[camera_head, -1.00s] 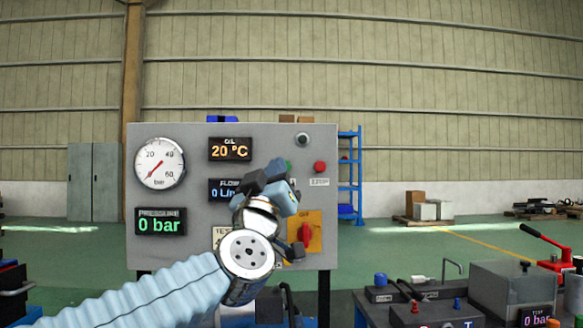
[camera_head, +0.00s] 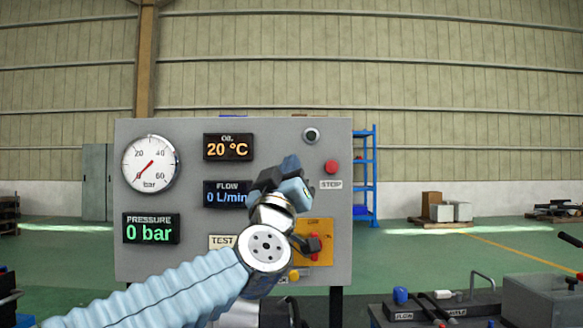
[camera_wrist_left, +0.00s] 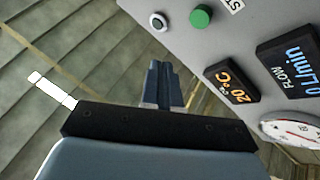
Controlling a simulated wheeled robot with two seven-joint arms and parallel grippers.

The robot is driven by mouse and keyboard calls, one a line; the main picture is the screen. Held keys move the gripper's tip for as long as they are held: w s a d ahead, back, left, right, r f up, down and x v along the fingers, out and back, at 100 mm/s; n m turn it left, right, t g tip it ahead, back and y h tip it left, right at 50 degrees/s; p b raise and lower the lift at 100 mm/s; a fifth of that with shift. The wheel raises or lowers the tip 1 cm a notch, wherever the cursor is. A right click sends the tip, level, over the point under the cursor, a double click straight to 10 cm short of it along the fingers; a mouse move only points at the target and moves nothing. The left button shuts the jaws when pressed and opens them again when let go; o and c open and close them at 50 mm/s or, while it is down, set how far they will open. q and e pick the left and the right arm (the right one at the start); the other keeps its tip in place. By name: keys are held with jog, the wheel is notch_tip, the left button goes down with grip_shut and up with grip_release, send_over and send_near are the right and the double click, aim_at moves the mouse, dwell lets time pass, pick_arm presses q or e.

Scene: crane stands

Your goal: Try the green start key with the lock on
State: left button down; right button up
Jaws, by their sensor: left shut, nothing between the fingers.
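The grey control panel (camera_head: 190,265) stands ahead. Its round green start key (camera_wrist_left: 201,17) shows in the left wrist view, above and to the right of my fingertips and apart from them. In the head view my left gripper hides the key. My left gripper (camera_head: 290,164) is in front of the panel, shut and empty; its fingers also show together in the wrist view (camera_wrist_left: 163,84). The red switch on a yellow plate (camera_head: 327,232) is partly covered by my wrist. I cannot clearly make out a lock there. My right gripper is out of view.
The red stop button (camera_head: 331,167) is right of my gripper, below a round dark lamp (camera_head: 311,135). The pressure display (camera_head: 151,229) reads 0 bar. A bench with a grey box (camera_head: 540,300) is at the lower right.

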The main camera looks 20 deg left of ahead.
pick_arm(q)
jog(key=w+a+p, duration=0.1)
jog(key=w+a, duration=0.1)
jog(key=w, duration=0.5)
jog(key=shift+w+p, duration=0.1)
jog(key=shift+p, duration=0.2)
dwell(1.8)
jog(key=shift+w+a, duration=0.15)
jog(key=shift+w, duration=0.15)
jog(key=shift+w+a, duration=0.15)
jog(key=shift+w, duration=0.35)
dwell(0.7)
jog(key=shift+s, duration=0.15)
jog(key=shift+s+d+b, duration=0.25)
jog(key=shift+s+b, duration=0.05)
jog(key=shift+s, duration=0.4)
